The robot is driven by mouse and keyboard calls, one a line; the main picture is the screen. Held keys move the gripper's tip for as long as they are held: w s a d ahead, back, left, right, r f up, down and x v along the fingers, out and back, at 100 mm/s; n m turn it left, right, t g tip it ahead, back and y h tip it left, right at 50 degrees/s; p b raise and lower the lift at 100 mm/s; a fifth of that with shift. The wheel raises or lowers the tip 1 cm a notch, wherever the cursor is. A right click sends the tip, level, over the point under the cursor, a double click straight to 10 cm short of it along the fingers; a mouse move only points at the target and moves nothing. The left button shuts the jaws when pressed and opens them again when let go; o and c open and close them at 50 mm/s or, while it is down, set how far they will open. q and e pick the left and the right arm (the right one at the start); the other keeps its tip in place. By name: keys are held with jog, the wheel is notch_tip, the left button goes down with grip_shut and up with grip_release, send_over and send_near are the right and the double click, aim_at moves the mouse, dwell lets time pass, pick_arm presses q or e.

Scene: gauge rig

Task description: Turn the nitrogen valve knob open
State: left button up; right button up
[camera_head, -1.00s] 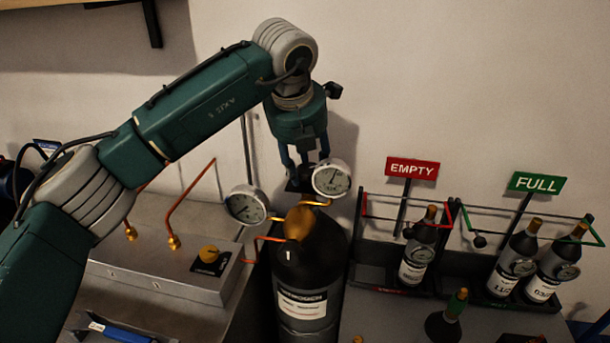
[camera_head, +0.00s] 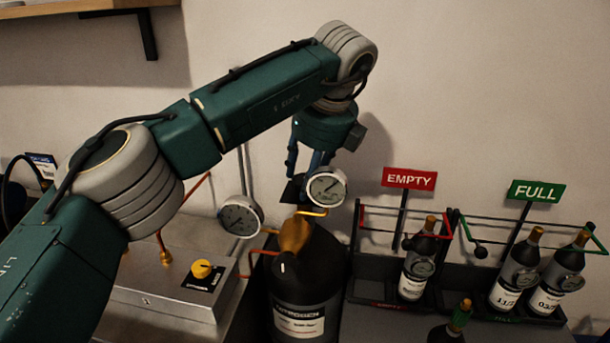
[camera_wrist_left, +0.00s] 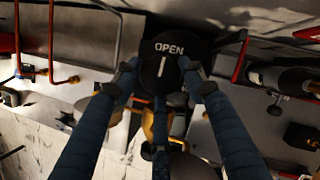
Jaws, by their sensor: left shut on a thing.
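The nitrogen cylinder (camera_head: 325,265) is a black bottle with a brass valve body (camera_head: 294,233) on top. The valve knob (camera_wrist_left: 150,88) is round and black in the left wrist view. Its white line stands upright, just below the word OPEN on the dark plate (camera_wrist_left: 168,37). My left gripper (camera_wrist_left: 160,78) is shut on the knob, with a fingertip at each side. In the head view my left gripper (camera_head: 302,178) is above the cylinder, behind the right gauge. The knob is hard to make out there. My right gripper is not in view.
Two round gauges, left (camera_head: 240,216) and right (camera_head: 326,188), flank the valve close to my gripper. A metal box (camera_head: 165,292) with a yellow knob (camera_head: 202,268) is at left. Racks with small bottles stand at right under EMPTY (camera_head: 409,179) and FULL (camera_head: 536,191) signs.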

pick_arm(q)
jog(key=shift+w+r+n, duration=0.25)
jog(key=shift+r+n, duration=0.1)
jog(key=shift+n, duration=0.25)
jog(key=o, duration=1.1)
jog(key=shift+f, duration=0.15)
jog(key=shift+v, duration=3.95)
jog(key=shift+d, duration=0.1)
